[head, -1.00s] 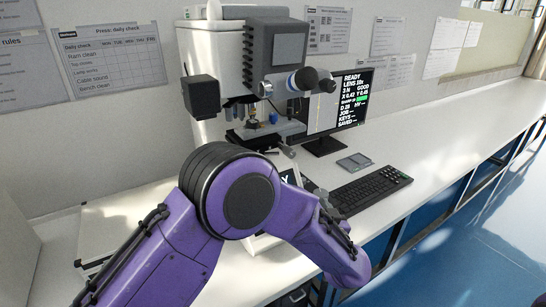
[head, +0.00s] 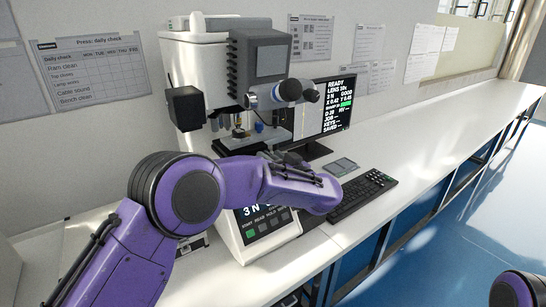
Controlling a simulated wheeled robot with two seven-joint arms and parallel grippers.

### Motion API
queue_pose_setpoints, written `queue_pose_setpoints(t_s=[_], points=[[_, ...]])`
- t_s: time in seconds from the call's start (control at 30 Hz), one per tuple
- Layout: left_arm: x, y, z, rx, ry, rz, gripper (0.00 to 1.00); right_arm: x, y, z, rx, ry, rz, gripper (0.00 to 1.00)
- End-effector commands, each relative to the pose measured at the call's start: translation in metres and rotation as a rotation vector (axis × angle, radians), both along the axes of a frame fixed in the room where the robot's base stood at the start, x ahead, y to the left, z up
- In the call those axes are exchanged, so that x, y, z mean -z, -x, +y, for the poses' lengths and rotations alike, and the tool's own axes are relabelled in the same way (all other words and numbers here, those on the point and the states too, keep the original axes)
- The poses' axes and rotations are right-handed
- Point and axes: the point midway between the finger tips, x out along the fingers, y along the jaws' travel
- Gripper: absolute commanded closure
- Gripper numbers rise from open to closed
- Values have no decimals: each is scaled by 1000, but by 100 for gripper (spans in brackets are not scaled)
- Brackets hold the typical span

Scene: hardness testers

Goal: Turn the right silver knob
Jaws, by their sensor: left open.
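The hardness tester (head: 200,70) stands on the bench, a white machine with a dark grey head. A small silver part, seemingly a knob (head: 268,156), shows at the front of its stage (head: 245,138), just above my left forearm. I cannot tell for certain which knob it is, and other knobs may be hidden. My left arm (head: 185,195) reaches in from the left and crosses in front of the machine. My left gripper is mostly hidden by the forearm, and its fingertips do not show clearly. I see no contact with a knob. My right gripper is out of view.
A monitor (head: 325,105), a keyboard (head: 362,195) and a small grey pad (head: 342,167) stand right of the machine. A white console (head: 262,248) with a display is below my forearm. The bench (head: 440,115) is clear at the far right. Part of my right arm shows bottom right.

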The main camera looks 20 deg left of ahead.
Motion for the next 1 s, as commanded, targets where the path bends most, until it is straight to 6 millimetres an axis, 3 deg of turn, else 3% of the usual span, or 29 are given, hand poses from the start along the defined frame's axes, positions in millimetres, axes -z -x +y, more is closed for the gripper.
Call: queue_pose_setpoints(t_s=[0.17, 0.3, 0.33, 0.67, 1.0], points=[[0, 0, 0, 1, 0, 0, 52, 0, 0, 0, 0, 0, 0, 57], [0, 0, 0, 1, 0, 0, 97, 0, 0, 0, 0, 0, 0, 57], [0, 0, 0, 1, 0, 0, 100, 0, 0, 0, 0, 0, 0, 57], [1, 0, -1, 1, 22, -26, 100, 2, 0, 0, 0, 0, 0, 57], [3, 0, 0, 0, 154, -197, 100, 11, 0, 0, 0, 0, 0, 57]])
